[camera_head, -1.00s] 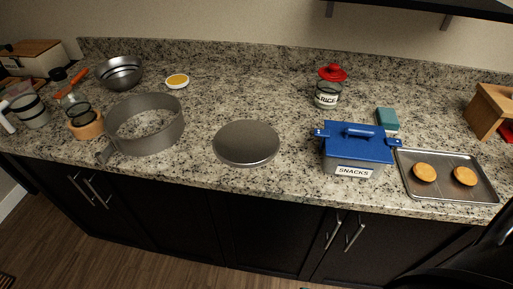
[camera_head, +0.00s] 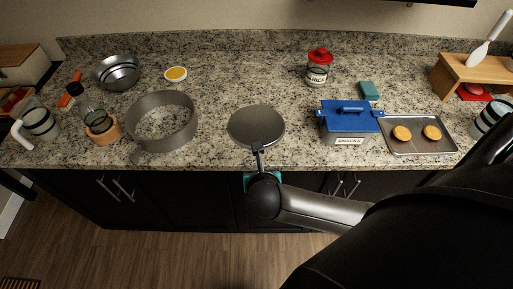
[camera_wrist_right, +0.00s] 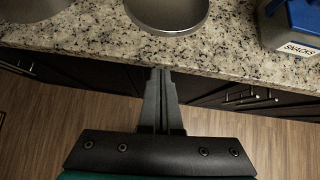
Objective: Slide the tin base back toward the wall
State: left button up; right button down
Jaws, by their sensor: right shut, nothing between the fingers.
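The tin base (camera_head: 256,124) is a flat grey round disc lying on the granite counter near its front edge, left of the blue-lidded box. In the right wrist view the tin base (camera_wrist_right: 168,12) is cut off by the top edge. My right gripper (camera_head: 257,150) reaches in from the front, its fingertips just in front of the disc's near rim. In the right wrist view the right gripper (camera_wrist_right: 161,72) is shut and empty, its tips by the counter's front edge, with a gap before the disc. My left gripper is not in view.
A grey tin ring (camera_head: 161,122) stands left of the base. The blue-lidded snacks box (camera_head: 346,121) and a baking tray (camera_head: 418,146) stand to the right. Behind the base, bare counter (camera_head: 245,82) runs back to the low backsplash (camera_head: 230,40).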

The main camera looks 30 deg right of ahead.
jog(key=x, duration=0.3)
jog(key=w+r+b+x, duration=0.1)
jog(key=x, duration=0.3)
jog(key=b+x, duration=0.1)
jog(key=x, duration=0.3)
jog(key=shift+w+d+r, duration=0.15)
jog(key=shift+w+d, duration=0.25)
jog(key=shift+d, duration=0.05)
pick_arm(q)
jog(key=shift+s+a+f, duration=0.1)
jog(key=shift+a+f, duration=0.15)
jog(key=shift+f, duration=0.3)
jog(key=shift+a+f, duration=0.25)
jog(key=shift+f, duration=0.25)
pick_arm(e)
jog(key=shift+w+d, duration=0.15)
jog(key=shift+w, duration=0.15)
